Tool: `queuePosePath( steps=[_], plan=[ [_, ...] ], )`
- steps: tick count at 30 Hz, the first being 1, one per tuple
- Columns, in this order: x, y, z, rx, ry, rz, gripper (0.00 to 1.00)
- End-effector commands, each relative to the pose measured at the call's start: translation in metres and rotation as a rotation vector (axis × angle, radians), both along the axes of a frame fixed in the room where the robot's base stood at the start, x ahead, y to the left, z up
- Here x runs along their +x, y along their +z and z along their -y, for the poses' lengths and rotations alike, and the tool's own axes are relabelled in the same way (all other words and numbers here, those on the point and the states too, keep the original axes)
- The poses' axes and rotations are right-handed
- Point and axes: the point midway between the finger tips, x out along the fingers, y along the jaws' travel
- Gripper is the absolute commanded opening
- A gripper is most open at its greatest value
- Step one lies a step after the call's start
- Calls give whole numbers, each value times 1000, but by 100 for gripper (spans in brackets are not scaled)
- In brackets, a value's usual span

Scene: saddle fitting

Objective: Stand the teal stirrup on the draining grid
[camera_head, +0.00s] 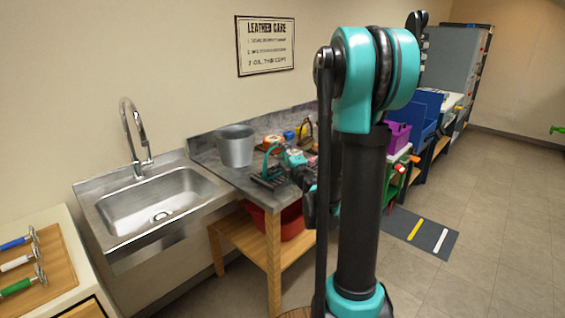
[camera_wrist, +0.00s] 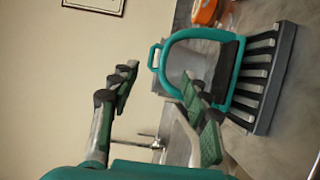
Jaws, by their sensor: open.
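The teal stirrup (camera_wrist: 163,52) stands upright on the dark slatted draining grid (camera_wrist: 283,85), its tread against the slats, in the sideways-turned wrist view. In the head view the stirrup (camera_head: 266,160) rises from the grid (camera_head: 266,182) near the counter's front edge. My gripper (camera_wrist: 158,84) is open and empty, with its fingers apart. One finger overlaps the stirrup's arch in the wrist view; I cannot tell whether they touch. In the head view my gripper (camera_head: 294,159) is just right of the stirrup and partly hidden by my arm.
A grey bucket (camera_head: 236,147) stands behind and left of the grid. An orange round item (camera_head: 271,143) and other small things sit farther along the counter. A steel sink (camera_head: 158,205) with a tall tap is to the left. A red tub (camera_head: 290,222) is below.

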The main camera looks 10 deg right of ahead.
Motion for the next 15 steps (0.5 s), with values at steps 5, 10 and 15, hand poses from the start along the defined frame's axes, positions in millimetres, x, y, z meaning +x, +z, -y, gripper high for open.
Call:
queuePosePath(
  steps=[5, 10, 15],
  plan=[
    [-4, 3, 4, 21, -19, 2, 47],
    [-22, 19, 44, 230, -204, -10, 47],
    [-75, -7, 102, 601, -524, -140, 47]
  ],
)
